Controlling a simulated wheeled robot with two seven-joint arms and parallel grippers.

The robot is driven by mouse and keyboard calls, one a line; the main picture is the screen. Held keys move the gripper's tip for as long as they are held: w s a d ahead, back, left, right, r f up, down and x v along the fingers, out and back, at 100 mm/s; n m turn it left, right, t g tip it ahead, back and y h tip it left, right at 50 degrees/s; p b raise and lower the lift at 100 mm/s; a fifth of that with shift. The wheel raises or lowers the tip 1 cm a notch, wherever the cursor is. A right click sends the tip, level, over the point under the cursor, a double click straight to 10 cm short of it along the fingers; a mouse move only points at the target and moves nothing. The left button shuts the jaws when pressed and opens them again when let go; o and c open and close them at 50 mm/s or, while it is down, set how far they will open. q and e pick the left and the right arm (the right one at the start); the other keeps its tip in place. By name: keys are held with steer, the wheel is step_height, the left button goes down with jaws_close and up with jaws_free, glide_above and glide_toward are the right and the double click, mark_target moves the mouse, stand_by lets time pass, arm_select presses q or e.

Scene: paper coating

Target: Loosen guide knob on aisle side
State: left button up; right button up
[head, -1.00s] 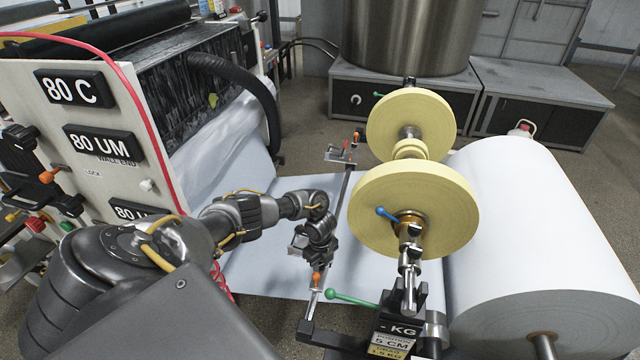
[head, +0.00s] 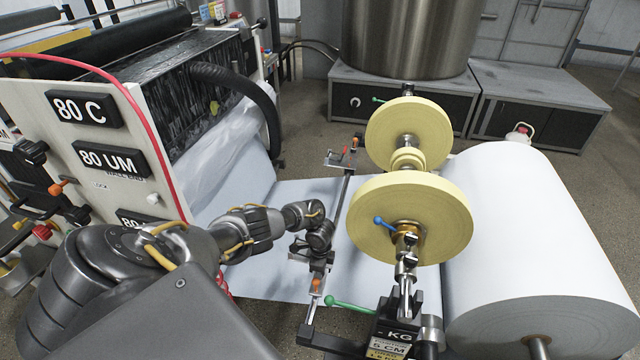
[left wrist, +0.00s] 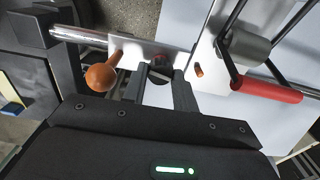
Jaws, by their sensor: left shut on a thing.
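In the head view my left arm reaches over the white paper web to the near end of a metal guide rail (head: 346,195). My left gripper (head: 318,264) is at the guide bracket there, with an orange knob (head: 316,286) just in front of it. In the left wrist view the fingers (left wrist: 158,84) are shut on a small dark knob (left wrist: 160,66) at the bracket plate (left wrist: 133,60), mostly hidden between them. The orange ball knob (left wrist: 101,77) is left of the fingers, apart from them. My right gripper is not in view.
A red-handled lever (left wrist: 268,90) is close right of the fingers. A green-handled lever (head: 350,303) and yellow rolls (head: 455,215) stand right of the gripper. A large white paper roll (head: 530,220) is farther right; the machine panel (head: 120,125) is left.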

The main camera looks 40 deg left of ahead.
arm_select(q)
steer(key=shift+s+a, duration=0.15)
steer(key=shift+a, duration=0.1)
steer(key=o, duration=1)
steer(key=shift+c, duration=0.2)
steer(key=shift+d, duration=0.15)
steer(key=shift+r, duration=0.35)
step_height(320, 180, up, 10)
steer(key=p, duration=0.2)
